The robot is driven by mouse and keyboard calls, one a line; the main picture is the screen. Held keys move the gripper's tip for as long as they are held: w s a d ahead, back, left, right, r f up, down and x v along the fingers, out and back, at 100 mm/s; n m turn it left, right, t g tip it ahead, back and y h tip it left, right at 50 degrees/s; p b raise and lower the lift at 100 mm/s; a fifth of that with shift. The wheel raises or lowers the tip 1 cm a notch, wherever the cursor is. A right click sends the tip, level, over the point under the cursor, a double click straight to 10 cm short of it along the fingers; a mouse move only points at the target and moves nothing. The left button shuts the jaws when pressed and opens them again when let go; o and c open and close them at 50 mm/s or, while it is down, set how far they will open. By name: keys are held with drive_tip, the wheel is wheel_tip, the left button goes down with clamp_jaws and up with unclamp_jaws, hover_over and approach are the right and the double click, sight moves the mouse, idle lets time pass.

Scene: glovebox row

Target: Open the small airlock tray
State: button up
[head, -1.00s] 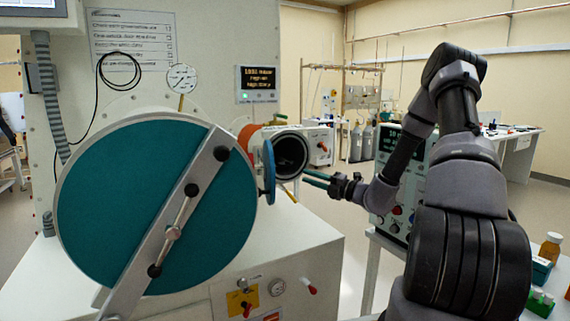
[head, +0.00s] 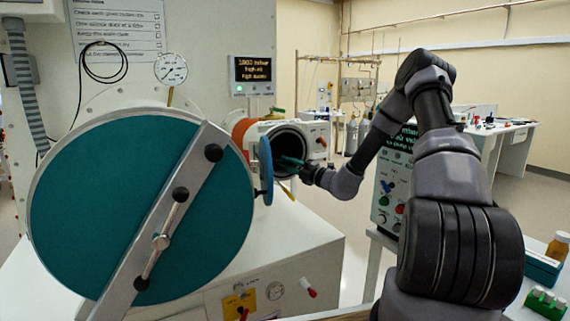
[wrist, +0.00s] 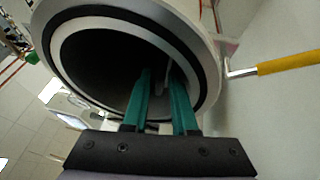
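The small airlock (head: 255,130) is an orange and white cylinder with a round, dark mouth, also seen in the wrist view (wrist: 62,45). Its blue round door (head: 265,172) stands swung open at the left of the mouth. My gripper (head: 287,162) reaches into the mouth. In the wrist view its two teal fingers (wrist: 162,76) are apart, inside the opening. A narrow pale grey piece shows between the fingertips, perhaps part of the tray; I cannot tell whether they touch it. The rest of the tray is hidden in the dark bore.
The large teal airlock door (head: 130,200) with its metal bar fills the left. A yellow-gripped lever (wrist: 288,63) sticks out right of the mouth.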

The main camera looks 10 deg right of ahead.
drive_tip(key=shift+w+a+r, duration=0.1)
drive_tip(key=shift+w+a, duration=0.3)
clamp_jaws()
idle(1.3)
